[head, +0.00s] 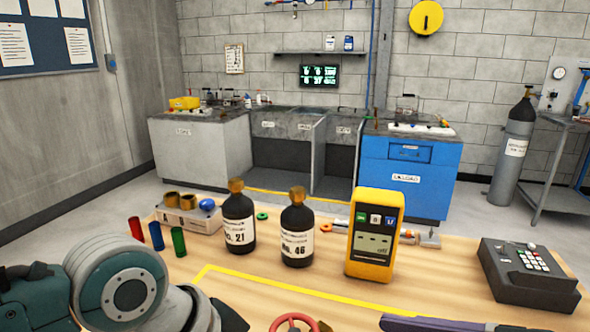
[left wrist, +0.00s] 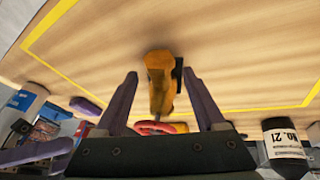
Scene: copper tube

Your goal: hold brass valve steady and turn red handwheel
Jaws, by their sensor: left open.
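The brass valve (left wrist: 158,78) stands between the two spread purple fingers of my left gripper (left wrist: 160,73) in the left wrist view. A gap shows on both sides of it, so the gripper is open around it without gripping. The red handwheel (left wrist: 152,127) shows beyond the valve, partly hidden by the gripper body. In the head view, the handwheel (head: 295,323) is cut by the bottom edge, and the valve body is mostly out of frame. A purple finger of my right gripper (head: 425,323) enters at the bottom right; its opening is unclear.
Two black bottles (head: 239,222) (head: 297,228) and a yellow meter (head: 375,235) stand behind the handwheel. Red, blue and green tubes (head: 157,236) and a fitting block (head: 190,212) are at the left. A black keypad box (head: 527,272) sits right. Yellow tape (head: 300,285) marks the tabletop.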

